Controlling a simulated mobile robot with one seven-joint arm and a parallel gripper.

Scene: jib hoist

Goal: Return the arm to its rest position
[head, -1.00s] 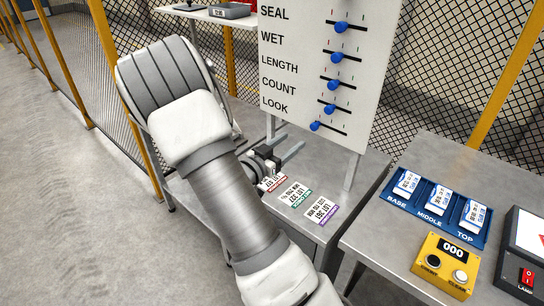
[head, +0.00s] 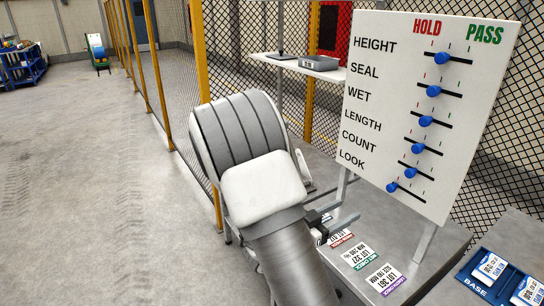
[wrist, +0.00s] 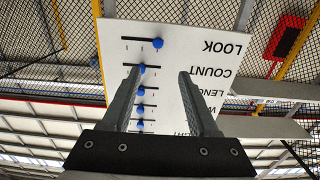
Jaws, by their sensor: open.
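My gripper (head: 338,203) is at the end of my arm, beside the lower left of the slider board (head: 392,100) and above the bench. In the wrist view its two fingers (wrist: 160,76) are wide apart with nothing between them. The board shows behind them, upside down. My forearm and a large grey-white joint fill the lower middle of the head view and hide part of the gripper. The board has rows from HEIGHT to LOOK, each with a blue knob. The LOOK knob (head: 391,187) sits at the left end of its slot.
Lot labels (head: 356,256) lie on the metal bench (head: 425,272) under the board. A blue tray (head: 474,285) marked BASE is at the lower right. A mesh fence with a yellow post (head: 201,80) and a shelf (head: 300,68) stand behind. Open floor (head: 80,190) lies left.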

